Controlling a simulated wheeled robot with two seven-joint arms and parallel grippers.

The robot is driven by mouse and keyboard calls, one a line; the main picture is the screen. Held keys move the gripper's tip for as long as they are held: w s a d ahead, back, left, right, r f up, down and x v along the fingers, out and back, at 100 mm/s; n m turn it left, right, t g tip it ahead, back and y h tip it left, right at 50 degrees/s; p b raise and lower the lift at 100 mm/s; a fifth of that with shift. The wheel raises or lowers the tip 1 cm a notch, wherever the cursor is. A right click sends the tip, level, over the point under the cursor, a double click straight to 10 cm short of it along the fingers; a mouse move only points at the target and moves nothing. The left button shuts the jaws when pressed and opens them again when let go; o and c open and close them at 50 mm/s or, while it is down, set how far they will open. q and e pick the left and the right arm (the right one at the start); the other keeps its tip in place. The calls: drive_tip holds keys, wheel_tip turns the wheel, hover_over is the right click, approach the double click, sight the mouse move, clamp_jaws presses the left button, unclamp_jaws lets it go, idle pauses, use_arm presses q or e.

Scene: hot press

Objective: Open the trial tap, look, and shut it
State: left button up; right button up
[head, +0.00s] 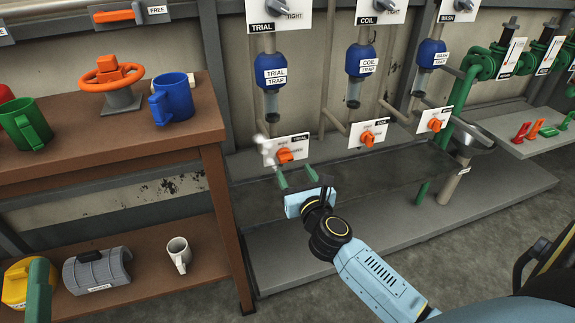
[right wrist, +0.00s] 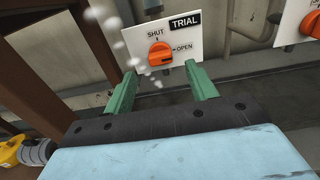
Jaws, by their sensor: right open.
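The trial tap is an orange knob (head: 285,155) on a white plate (head: 293,149) labelled TRIAL, low on the wall below the trial trap. In the right wrist view the knob (right wrist: 160,54) sits between the words SHUT, at upper left, and OPEN, at right; a dark mark on it lies toward the OPEN side. White puffs (head: 262,143) hang just left of the plate; they also show in the right wrist view (right wrist: 112,26). My right gripper (head: 296,177) is open, its green fingers spread below the knob and apart from it.
A brown shelf unit (head: 215,135) with mugs and an orange valve wheel (head: 112,73) stands at left. The coil tap (head: 368,138) and wash tap (head: 434,125) are to the right. A grey trough (head: 390,178) runs below the taps.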

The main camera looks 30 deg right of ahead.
sight(287, 159)
drive_tip(key=b+x, duration=0.1)
drive_tip(key=x, duration=0.3)
drive_tip(key=shift+w+f, duration=0.1)
use_arm(q)
drive_tip(key=shift+s+a+r+t+h, duration=0.1)
drive_tip(key=shift+s+r+t+h, duration=0.1)
drive_tip(key=shift+s+r+t, duration=0.3)
drive_tip(key=shift+s+a+r+t+h, duration=0.1)
drive_tip(key=shift+s+r+t+h, duration=0.15)
drive_tip(key=shift+r+t, duration=0.45)
use_arm(e)
drive_tip(key=shift+w+d, duration=0.15)
drive_tip(key=shift+w, duration=0.5)
use_arm(q)
drive_tip(key=shift+f, duration=0.15)
use_arm(e)
drive_tip(key=shift+c, duration=0.4)
drive_tip(key=c, duration=0.9)
